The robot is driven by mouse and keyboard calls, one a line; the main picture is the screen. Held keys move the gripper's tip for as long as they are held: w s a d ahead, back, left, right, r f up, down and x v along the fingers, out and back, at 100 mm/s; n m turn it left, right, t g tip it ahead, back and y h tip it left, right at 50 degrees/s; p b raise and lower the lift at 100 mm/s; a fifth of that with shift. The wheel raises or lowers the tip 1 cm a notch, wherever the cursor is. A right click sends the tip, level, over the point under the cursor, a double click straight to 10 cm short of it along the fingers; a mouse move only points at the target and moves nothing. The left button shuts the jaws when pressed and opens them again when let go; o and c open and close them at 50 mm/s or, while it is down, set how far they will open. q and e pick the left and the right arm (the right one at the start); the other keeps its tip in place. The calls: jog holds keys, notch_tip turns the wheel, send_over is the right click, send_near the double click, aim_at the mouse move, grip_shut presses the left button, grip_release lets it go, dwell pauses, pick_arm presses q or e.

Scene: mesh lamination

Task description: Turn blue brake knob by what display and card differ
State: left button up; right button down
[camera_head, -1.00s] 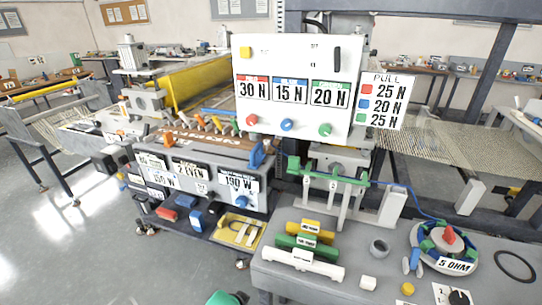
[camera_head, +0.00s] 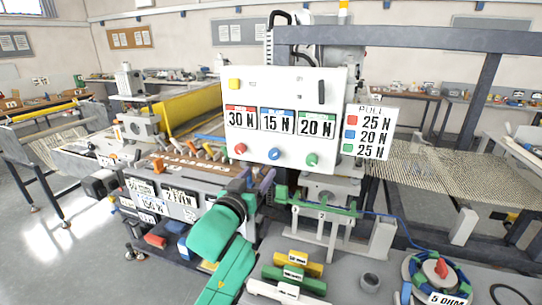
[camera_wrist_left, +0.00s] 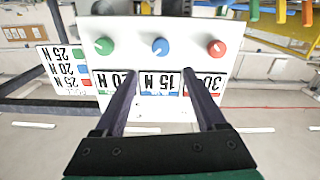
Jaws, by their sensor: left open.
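A white panel (camera_head: 284,88) carries displays reading red 30 N, blue 15 N and green 20 N. Under them sit a red knob (camera_head: 240,149), the blue brake knob (camera_head: 275,154) and a green knob (camera_head: 312,159). The PULL card (camera_head: 371,131) at its right reads red 25 N, blue 20 N, green 25 N. My left gripper (camera_head: 262,178) is below the panel, apart from the knobs. In the left wrist view the picture is upside down; the gripper's fingers (camera_wrist_left: 158,82) are spread and empty, with the blue knob (camera_wrist_left: 160,46) beyond and between them. My right gripper is not seen.
A grey bench (camera_head: 340,285) at the front holds yellow, green and white bars and a reel marked 5 OHM (camera_head: 438,275). A green clamp-like part (camera_head: 318,207) stands below the panel. Colored levers (camera_head: 185,165) line the machine to the left.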

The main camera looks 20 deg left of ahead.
aim_at(273, 155)
pick_arm(q)
jog(key=w, duration=0.3)
jog(key=w+p, duration=0.1)
jog(key=w, duration=0.3)
jog(key=w+p, duration=0.1)
jog(key=w, duration=0.3)
jog(key=shift+w+d+f, duration=0.1)
jog(key=shift+w+d, duration=0.05)
jog(key=shift+d, duration=0.1)
grip_shut()
